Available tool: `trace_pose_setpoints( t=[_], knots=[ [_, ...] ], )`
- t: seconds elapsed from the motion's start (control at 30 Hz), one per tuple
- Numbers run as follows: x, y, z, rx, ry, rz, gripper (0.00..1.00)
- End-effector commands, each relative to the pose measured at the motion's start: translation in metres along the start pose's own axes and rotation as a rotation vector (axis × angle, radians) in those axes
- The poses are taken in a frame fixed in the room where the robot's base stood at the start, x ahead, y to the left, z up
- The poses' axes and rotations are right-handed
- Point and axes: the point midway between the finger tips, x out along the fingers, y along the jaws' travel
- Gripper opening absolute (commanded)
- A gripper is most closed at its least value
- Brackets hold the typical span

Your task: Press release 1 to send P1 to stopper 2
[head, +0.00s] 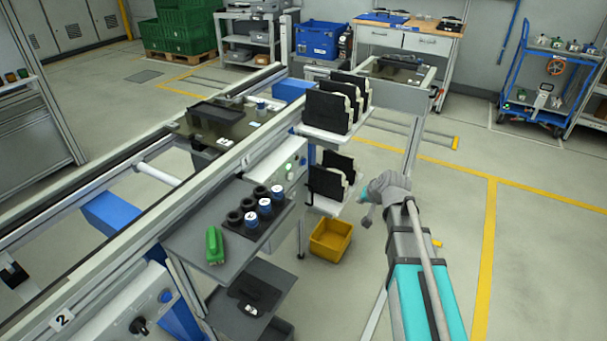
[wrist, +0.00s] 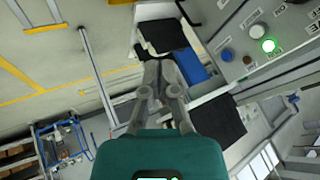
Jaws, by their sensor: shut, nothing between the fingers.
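My gripper (head: 370,202) is shut and empty, held in the air right of the shelf rack in the head view. In the wrist view its fingertips (wrist: 157,66) are together, apart from the control panel (wrist: 285,30) at upper right. That panel has a lit green button (wrist: 268,46), a white button (wrist: 256,30) and a blue button (wrist: 227,55); I cannot read which is release 1. In the head view the panel (head: 288,168) is small beside the conveyor. A dark pallet (head: 235,125) with a black tray sits on the line; its label is unreadable.
A grey side shelf (head: 190,235) holds a green object (head: 214,245) and a block of black and blue-white cylinders (head: 256,215). Racks of black parts (head: 335,108) stand between my gripper and the conveyor. A yellow bin (head: 330,240) is below.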

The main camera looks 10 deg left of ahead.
Motion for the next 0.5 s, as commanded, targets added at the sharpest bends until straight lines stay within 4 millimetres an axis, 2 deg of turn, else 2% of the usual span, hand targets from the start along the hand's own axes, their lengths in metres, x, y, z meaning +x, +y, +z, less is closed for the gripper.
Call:
trace_pose_setpoints(
  t=[0.03, 0.1, 0.5],
  knots=[
    [0.024, -0.002, -0.007, 0.014, 0.034, -0.028, 0.0],
    [0.041, -0.01, -0.018, 0.036, 0.084, -0.068, 0.0],
    [0.128, -0.049, -0.08, 0.208, 0.361, -0.285, 0.0]
  ],
)
